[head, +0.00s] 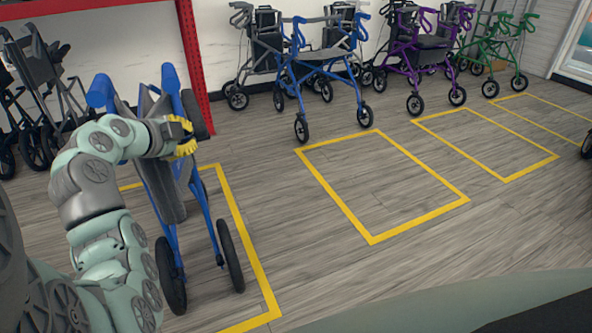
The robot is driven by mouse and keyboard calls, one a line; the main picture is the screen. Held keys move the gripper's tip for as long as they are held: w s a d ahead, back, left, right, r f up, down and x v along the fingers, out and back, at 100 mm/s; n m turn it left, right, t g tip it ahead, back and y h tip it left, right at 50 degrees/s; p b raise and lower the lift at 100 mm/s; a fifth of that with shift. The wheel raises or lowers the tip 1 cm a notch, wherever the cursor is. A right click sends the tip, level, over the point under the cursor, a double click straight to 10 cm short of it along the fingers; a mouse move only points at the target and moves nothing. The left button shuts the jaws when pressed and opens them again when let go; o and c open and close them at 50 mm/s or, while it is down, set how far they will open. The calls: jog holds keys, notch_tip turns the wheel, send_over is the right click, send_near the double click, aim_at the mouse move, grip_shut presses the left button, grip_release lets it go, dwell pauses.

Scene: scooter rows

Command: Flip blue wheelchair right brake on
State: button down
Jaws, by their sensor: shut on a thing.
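The blue wheelchair (204,205) looks like a folded walker with blue grips and dark wheels. It stands upright at the left, inside a yellow floor outline. My arm reaches across its upper part from the left. My gripper (187,135), with yellow finger pads, is shut at the upper right of its frame, just below the right blue grip (170,78). My gripper and wrist hide the part it holds, so I cannot make out the right brake or its position.
More walkers stand along the back wall: a blue one (318,60), a purple one (428,45) and a green one (500,50). A red rack post (194,70) and folded dark wheelchairs (38,85) are at the left. Yellow outlines on the middle floor (380,185) are empty.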

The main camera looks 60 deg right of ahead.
jog(key=f+b, duration=0.1)
jog(key=b, duration=0.1)
jog(key=f+b, duration=0.1)
jog(key=b, duration=0.1)
jog(key=f+h+b, duration=0.1)
jog(key=b, duration=0.2)
jog(key=shift+w+d+m+t, duration=0.3)
jog(key=shift+w+m+t, duration=0.1)
jog(key=shift+r, duration=0.15)
jog(key=shift+a, duration=0.1)
jog(key=v, duration=1.2)
